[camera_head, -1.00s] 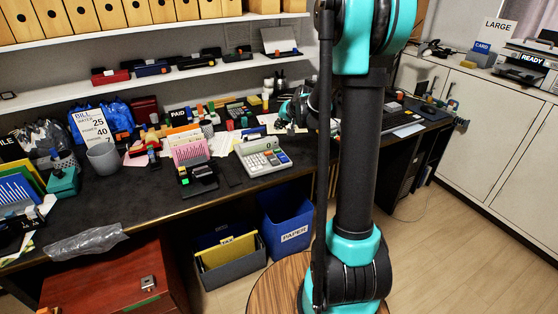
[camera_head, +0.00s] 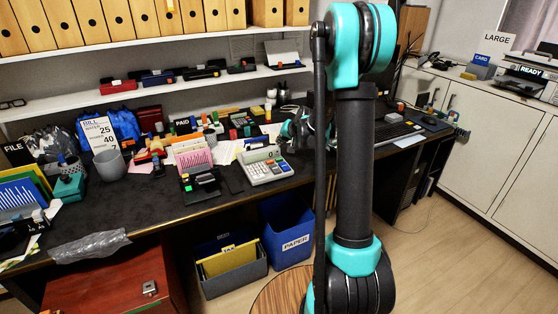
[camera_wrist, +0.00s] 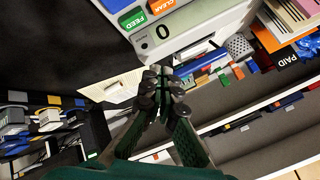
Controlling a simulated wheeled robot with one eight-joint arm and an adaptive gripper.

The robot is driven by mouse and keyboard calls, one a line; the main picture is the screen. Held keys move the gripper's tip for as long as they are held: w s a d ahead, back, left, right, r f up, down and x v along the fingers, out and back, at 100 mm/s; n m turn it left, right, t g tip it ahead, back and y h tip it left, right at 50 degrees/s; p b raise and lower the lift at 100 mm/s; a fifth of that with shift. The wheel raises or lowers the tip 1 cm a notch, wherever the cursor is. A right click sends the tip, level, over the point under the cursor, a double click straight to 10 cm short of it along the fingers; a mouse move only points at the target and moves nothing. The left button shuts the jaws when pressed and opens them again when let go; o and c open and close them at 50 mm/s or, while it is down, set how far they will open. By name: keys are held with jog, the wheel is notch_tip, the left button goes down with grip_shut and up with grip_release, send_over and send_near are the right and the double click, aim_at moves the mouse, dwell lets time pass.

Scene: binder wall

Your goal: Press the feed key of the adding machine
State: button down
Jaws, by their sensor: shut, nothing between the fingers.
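The adding machine (camera_head: 266,171) is a pale desk unit on the dark desk, its display reading 0. In the wrist view its body (camera_wrist: 205,20) fills the top, with the green key marked FEED (camera_wrist: 133,19) and the orange key marked CLEAR (camera_wrist: 160,5) at its upper left. My gripper (camera_wrist: 160,73) is shut and empty. In the wrist view its fingertips appear just below the display edge, apart from the FEED key. In the head view my gripper is partly hidden, close behind the machine's right side.
A black card-like pad (camera_head: 231,178) and a dark stamp-like device (camera_head: 200,184) lie left of the machine. A pink-fronted holder (camera_head: 194,160) stands behind them. A keyboard (camera_head: 398,134) is to the right. A blue PAPER bin (camera_head: 290,233) stands below the desk edge.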

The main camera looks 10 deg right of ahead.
send_near(276, 155)
jog(key=shift+x, duration=2.35)
jog(key=shift+a+f, duration=0.1)
jog(key=shift+f, duration=0.25)
jog(key=shift+f, duration=0.4)
jog(key=shift+r, duration=0.15)
dwell(0.4)
jog(key=shift+r, duration=0.65)
jog(key=shift+r, duration=2.45)
